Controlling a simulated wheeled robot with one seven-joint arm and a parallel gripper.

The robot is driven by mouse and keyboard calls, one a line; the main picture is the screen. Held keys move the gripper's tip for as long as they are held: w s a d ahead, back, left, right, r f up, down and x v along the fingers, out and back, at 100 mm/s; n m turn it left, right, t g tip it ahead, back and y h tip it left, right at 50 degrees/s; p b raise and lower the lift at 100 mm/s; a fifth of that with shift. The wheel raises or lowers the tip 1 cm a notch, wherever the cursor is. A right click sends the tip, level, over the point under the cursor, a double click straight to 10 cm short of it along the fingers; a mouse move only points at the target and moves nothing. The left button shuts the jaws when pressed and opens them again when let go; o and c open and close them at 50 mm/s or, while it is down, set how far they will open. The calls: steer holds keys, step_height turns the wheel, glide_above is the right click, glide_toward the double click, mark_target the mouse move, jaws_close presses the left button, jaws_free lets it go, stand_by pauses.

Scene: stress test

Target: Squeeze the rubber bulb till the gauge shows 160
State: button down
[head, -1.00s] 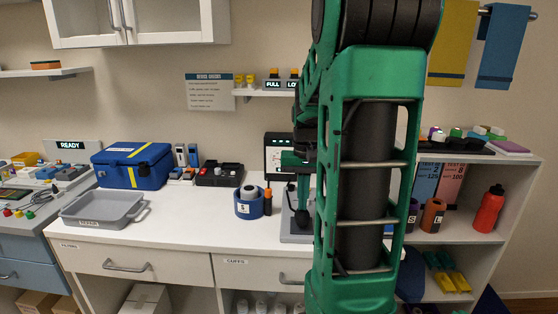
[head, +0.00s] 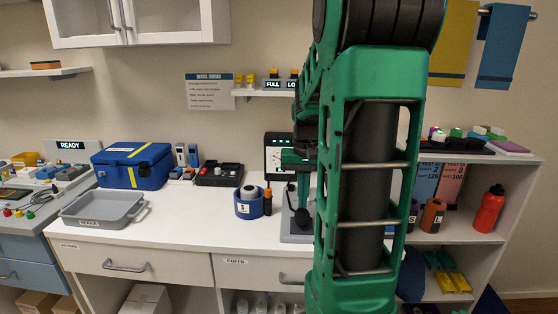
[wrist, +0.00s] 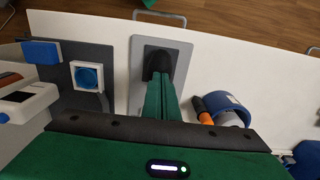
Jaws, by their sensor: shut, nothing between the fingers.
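The black rubber bulb (wrist: 158,62) stands on a grey plate (wrist: 176,45) in the wrist view. In the head view the bulb (head: 302,218) is a small dark shape beside my arm. My gripper (wrist: 161,88) is shut and empty; its green fingers overlap the near side of the bulb in the wrist view. Whether they touch it I cannot tell. The gauge (head: 278,142) is a dark-framed panel with a white face at the back of the counter. My green gripper parts cover its lower right, and its reading is too small to make out.
A blue holder (head: 247,208) with an orange-capped item stands left of the plate in the head view. A grey tray (head: 85,221), a blue case (head: 133,167) and a black box (head: 216,181) stand farther left. The front middle of the counter is clear.

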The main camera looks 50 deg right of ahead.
steer(key=shift+f, duration=0.1)
stand_by(0.4)
steer(key=shift+f, duration=1.05)
steer(key=shift+r, duration=1.15)
stand_by(0.5)
stand_by(0.5)
steer(key=shift+f, duration=1.05)
steer(key=shift+r, duration=1.05)
